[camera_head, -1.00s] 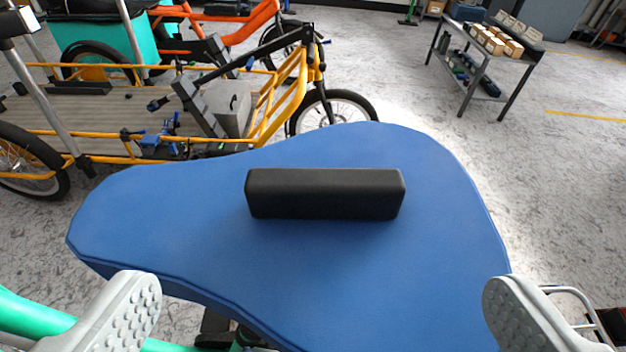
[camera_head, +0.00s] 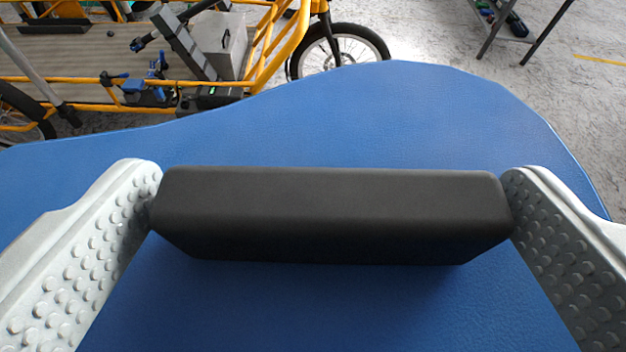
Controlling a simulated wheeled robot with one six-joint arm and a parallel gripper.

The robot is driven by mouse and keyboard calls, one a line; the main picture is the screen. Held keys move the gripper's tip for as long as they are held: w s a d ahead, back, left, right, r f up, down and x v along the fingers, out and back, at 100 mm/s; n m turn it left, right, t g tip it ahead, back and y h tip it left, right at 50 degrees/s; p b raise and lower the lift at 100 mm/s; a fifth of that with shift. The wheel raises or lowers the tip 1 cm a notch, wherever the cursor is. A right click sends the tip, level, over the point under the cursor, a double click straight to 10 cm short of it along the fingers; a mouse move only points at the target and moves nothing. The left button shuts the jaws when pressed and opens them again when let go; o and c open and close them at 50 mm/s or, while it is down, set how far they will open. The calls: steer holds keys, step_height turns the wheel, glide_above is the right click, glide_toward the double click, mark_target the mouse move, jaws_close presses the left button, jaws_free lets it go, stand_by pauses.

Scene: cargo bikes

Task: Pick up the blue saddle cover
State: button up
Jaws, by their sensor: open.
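The blue saddle cover (camera_head: 400,115) fills most of the lower view, broad at the right and narrowing to the left. A black block-shaped grip (camera_head: 330,215) stands on its top and runs left to right. My gripper (camera_head: 333,195) is open, with one pale studded finger at each end of the black grip. The fingertips are very close to its two ends; I cannot tell whether they touch. The saddle under the cover is hidden.
A yellow cargo bike (camera_head: 255,50) with a flat wooden bed stands behind at the upper left, its black front wheel (camera_head: 340,55) just beyond the cover. A metal table (camera_head: 515,30) shows at the upper right. The grey floor (camera_head: 450,40) between them is clear.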

steer(key=shift+x, duration=0.85)
steer(key=c, duration=0.8)
steer(key=shift+o, duration=0.2)
steer(key=shift+r, duration=0.1)
